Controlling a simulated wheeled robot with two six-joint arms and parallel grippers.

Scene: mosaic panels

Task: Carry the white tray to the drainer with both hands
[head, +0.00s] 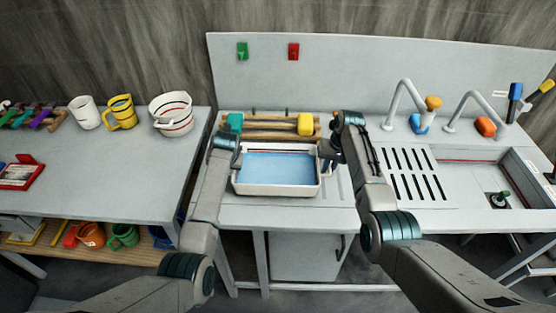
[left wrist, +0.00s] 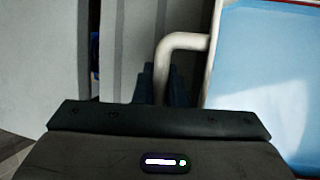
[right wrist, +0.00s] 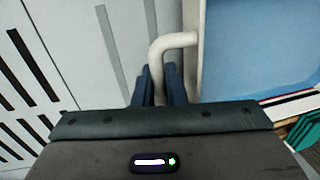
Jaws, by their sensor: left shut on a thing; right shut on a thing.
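The white tray (head: 277,189) with a blue inside sits in the middle of the head view, at the front of the counter. I cannot tell whether it rests on the counter or is held just above it. My left gripper (head: 236,160) is shut on the handle at the tray's left end; this handle (left wrist: 185,42) shows in the left wrist view. My right gripper (head: 327,160) is shut on the handle at the right end; the right wrist view shows this handle (right wrist: 172,42) between the fingers (right wrist: 160,85). The drainer slots (head: 412,173) are in the counter right of the tray.
A wooden rack (head: 268,132) with a yellow block (head: 305,124) and a teal block (head: 234,122) stands behind the tray. Faucets (head: 400,100) and a blue-orange bottle (head: 424,118) stand behind the drainer. A sink (head: 520,180) is at right. Mugs (head: 121,112) and a bowl (head: 172,114) stand on the left table.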

